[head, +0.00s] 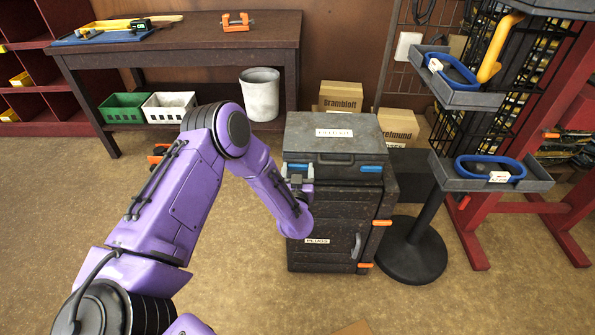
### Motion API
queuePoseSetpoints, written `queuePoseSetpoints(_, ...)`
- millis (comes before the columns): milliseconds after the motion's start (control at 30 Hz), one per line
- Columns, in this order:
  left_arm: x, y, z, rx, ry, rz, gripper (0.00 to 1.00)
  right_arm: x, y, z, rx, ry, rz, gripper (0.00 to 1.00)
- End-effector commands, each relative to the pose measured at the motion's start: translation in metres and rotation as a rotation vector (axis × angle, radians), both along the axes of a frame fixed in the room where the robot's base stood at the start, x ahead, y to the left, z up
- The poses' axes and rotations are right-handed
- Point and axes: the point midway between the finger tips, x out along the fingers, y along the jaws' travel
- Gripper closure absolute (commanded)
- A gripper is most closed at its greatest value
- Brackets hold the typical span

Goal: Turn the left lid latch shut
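A dark grey case (334,150) with a labelled lid stands on top of a dark cabinet. The left lid latch (298,168) is a small blue piece at the left of the case's front. The matching right latch (371,169) is blue and lies flat across the front. My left gripper (300,183) is at the case's front left corner, just at or below the left latch. It partly hides the latch, and whether it touches or grips it is too small to tell. My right gripper is out of view.
The cabinet (334,222) has a "PLUGS" label, a handle and orange pieces at its right. A round-based stand (412,250) with grey trays (490,182) holding blue loops is close on the right. A workbench (190,40) stands behind.

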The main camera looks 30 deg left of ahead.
Motion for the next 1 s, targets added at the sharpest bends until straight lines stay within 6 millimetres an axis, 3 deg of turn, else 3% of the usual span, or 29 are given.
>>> queuePoseSetpoints(467, -0.001, 0.0, -0.001, -0.078, -0.047, 0.0, 0.58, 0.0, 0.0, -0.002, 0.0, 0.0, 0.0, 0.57)
queuePoseSetpoints(1000, -0.002, 0.002, -0.003, -0.482, -0.292, -0.001, 0.58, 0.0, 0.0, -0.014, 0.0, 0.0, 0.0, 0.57)
